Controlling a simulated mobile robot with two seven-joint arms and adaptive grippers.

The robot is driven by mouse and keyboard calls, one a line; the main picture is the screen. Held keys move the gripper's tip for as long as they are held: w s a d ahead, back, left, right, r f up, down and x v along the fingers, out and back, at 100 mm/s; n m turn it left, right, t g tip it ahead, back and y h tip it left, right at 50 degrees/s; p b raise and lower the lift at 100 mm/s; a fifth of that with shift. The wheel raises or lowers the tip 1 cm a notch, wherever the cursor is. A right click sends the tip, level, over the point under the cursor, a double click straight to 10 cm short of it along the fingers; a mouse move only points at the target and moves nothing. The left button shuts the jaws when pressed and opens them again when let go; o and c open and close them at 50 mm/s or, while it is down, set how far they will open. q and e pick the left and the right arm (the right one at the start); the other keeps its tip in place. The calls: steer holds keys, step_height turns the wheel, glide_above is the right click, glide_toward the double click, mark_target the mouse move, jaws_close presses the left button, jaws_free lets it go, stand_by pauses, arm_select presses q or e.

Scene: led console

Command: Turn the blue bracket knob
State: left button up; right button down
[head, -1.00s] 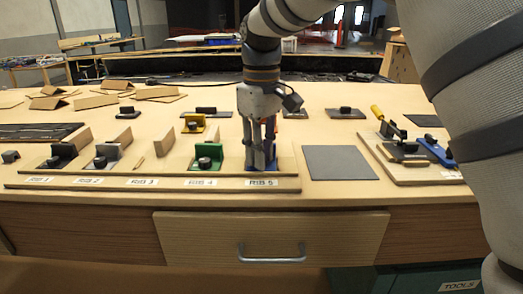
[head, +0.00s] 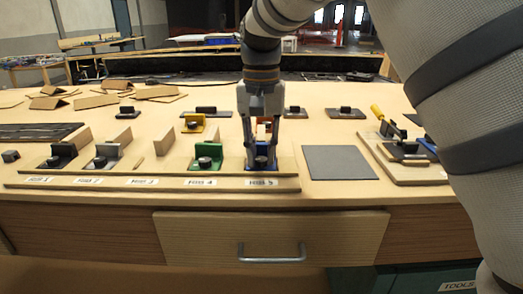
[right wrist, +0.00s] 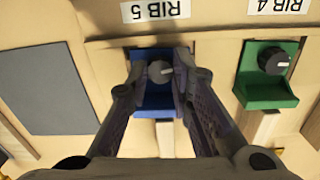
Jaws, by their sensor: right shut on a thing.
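The blue bracket (right wrist: 154,100) sits at the RIB 5 label, with a round black knob (right wrist: 158,71) that has a pale mark pointing right in the right wrist view. In the head view the knob shows low between the fingers (head: 262,162). My right gripper (right wrist: 160,76) points down over the bracket, one finger on each side of the knob, and is shut on it. In the head view the right gripper (head: 261,158) partly hides the bracket. My left gripper is not in view.
A green bracket (head: 207,158) with its own black knob stands close by at RIB 4. A dark grey plate (head: 338,163) lies flat to the right. A wooden board (head: 420,174) with a yellow-handled clamp (head: 384,120) lies further right. A wooden strip (head: 100,187) runs along the front.

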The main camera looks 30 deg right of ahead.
mark_target(261, 159)
steer(key=shift+r+m, duration=0.3)
steer(key=shift+m, duration=0.7)
stand_by(0.6)
steer(key=c, duration=1.5)
jaws_free()
steer(key=shift+c, duration=0.2)
steer(key=shift+o, duration=0.6)
steer(key=shift+a+f, duration=0.1)
steer(key=shift+f, duration=0.05)
step_height(261, 159, up, 12)
